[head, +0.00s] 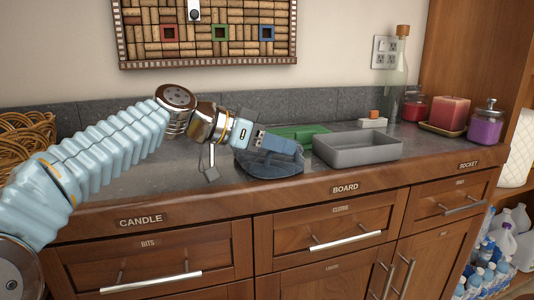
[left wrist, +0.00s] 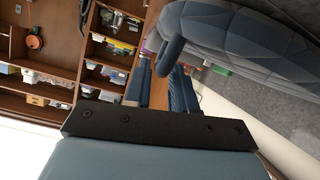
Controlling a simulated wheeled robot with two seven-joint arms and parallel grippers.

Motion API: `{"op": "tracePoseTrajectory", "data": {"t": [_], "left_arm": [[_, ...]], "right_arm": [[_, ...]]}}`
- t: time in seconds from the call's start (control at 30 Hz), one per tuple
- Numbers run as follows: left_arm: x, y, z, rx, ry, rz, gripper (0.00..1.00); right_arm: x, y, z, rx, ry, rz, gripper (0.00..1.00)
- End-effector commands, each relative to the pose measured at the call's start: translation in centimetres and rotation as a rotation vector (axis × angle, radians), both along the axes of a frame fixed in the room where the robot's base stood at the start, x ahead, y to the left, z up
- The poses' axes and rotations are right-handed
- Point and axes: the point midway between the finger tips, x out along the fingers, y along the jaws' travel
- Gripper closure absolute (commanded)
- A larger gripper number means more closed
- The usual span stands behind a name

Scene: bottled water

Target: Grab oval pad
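The oval pad (head: 268,164) is a blue-grey tufted cushion lying on the counter in the middle of the head view. It fills the upper right of the left wrist view (left wrist: 240,30), where a rounded strip of it (left wrist: 171,50) reaches between my fingertips. My left gripper (head: 280,144) comes in from the left over the pad and hides part of it. In the left wrist view its fingers (left wrist: 161,72) are a narrow gap apart and look shut on the strip; the exact contact is partly hidden. My right gripper does not show.
A grey tray (head: 357,149) stands just right of the pad, with a green item (head: 297,131) behind. Farther right are a glass bottle (head: 396,75), a red candle (head: 449,111) and a purple jar (head: 485,128). A wicker basket (head: 25,140) is at left. The backsplash bounds the counter.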

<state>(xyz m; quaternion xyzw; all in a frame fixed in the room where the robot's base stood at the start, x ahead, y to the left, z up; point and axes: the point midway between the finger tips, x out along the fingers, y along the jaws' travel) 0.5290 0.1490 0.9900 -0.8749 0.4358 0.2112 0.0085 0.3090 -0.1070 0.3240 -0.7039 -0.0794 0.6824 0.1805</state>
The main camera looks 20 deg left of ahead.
Motion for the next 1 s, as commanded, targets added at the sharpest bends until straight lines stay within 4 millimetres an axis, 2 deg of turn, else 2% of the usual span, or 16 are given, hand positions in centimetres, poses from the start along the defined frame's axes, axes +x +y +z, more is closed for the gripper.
{"op": "tracePoseTrajectory", "data": {"t": [0.1, 0.2, 0.47, 0.63, 1.0], "left_arm": [[0.9, -1.7, -0.7, -0.001, 0.004, -0.003, 0.75], [1.5, -2.5, -1.2, -0.001, 0.003, -0.002, 0.75], [1.7, -2.8, -1.4, -0.001, 0.001, 0.000, 0.75], [1.7, -2.7, -1.4, -0.001, 0.001, 0.000, 0.99], [1.7, -2.7, -1.2, 0.000, 0.000, 0.000, 1.00]], "right_arm": [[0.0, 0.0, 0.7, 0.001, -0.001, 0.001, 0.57], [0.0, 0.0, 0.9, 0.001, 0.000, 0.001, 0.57], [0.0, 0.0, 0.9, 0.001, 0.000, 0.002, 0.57], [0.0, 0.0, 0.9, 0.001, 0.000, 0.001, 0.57], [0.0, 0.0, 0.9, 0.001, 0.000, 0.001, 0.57]]}}
